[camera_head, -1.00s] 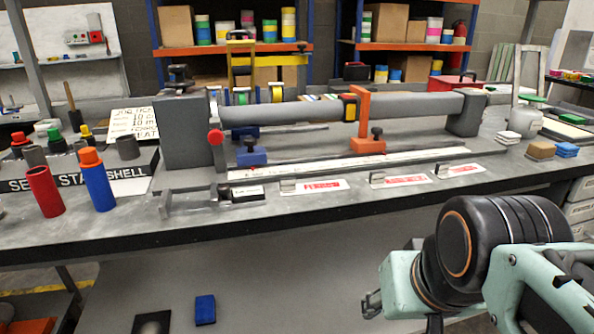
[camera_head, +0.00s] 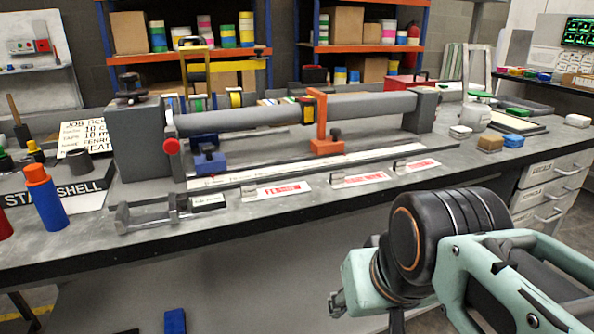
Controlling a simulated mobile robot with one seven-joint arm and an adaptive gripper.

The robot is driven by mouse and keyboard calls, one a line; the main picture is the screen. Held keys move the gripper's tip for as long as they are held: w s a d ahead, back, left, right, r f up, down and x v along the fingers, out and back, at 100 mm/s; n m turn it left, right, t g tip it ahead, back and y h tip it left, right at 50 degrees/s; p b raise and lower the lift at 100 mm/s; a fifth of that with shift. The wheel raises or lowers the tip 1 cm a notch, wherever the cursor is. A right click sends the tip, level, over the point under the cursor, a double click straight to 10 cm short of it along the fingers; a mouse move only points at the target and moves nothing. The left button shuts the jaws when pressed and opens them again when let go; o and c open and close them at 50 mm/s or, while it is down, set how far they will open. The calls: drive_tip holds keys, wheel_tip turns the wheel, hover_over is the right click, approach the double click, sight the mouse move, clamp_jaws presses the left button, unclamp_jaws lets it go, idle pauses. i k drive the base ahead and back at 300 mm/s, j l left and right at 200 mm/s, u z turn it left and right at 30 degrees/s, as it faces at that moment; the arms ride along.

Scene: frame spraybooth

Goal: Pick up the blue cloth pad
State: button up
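A small blue pad (camera_head: 516,140) lies on the right part of the bench top, beside a tan block (camera_head: 489,143) and a white stack (camera_head: 460,131). Another blue flat piece (camera_head: 175,321) lies low in front of the bench, cut off by the bottom edge; I cannot tell if it is cloth. My gripper (camera_head: 337,303) is at the lower middle right, in front of the bench edge and apart from both blue things. Its fingers are small and partly hidden, so its opening is unclear. Nothing is seen in it.
The grey bench (camera_head: 300,215) carries a long clamped tube (camera_head: 370,106) with an orange clamp (camera_head: 326,140). Red-and-white labels (camera_head: 277,191) line its front. A blue spray can (camera_head: 45,200) stands at the left. White drawers (camera_head: 550,190) stand at the right.

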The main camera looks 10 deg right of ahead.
sight(511, 141)
drive_tip(key=z, duration=1.35)
